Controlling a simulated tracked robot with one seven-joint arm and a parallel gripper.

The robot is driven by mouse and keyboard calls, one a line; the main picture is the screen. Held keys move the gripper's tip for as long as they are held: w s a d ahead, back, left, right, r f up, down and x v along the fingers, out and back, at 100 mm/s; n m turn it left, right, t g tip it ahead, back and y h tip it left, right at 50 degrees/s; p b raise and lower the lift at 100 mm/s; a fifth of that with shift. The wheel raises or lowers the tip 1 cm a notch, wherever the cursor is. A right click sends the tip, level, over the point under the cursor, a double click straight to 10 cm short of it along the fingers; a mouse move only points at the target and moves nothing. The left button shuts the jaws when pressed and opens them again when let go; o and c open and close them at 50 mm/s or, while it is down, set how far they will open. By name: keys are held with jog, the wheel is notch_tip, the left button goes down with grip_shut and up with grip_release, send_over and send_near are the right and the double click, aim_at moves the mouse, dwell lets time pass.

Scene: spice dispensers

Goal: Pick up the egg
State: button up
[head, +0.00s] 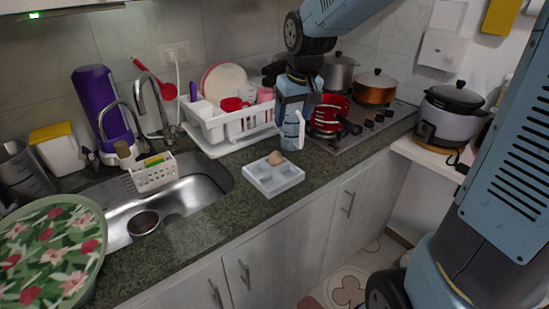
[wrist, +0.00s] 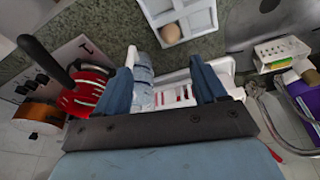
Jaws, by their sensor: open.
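The brown egg (head: 275,158) sits in a back compartment of a white square tray (head: 262,188) on the dark counter. In the wrist view the egg (wrist: 172,33) shows near the top, in a compartment of the tray (wrist: 203,22), beyond my fingertips. My gripper (head: 291,108) points down behind the tray and slightly to the right of the egg, apart from it. In the wrist view my gripper (wrist: 163,57) has its two blue fingers spread wide, with nothing clasped.
A clear bluish jug (head: 292,133) stands just below my gripper; it shows between the fingers in the wrist view (wrist: 143,68). Bare counter lies left of the tray.

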aim_at(277, 152)
jog(key=x, duration=0.5)
jog(key=a+x, duration=0.1)
jog(key=x, duration=0.4)
jog(key=a+x, duration=0.1)
jog(key=x, duration=0.5)
jog(key=shift+w+a+r, duration=0.1)
jog(key=shift+w+a, duration=0.05)
jog(key=shift+w, duration=0.25)
jog(key=c, duration=1.1)
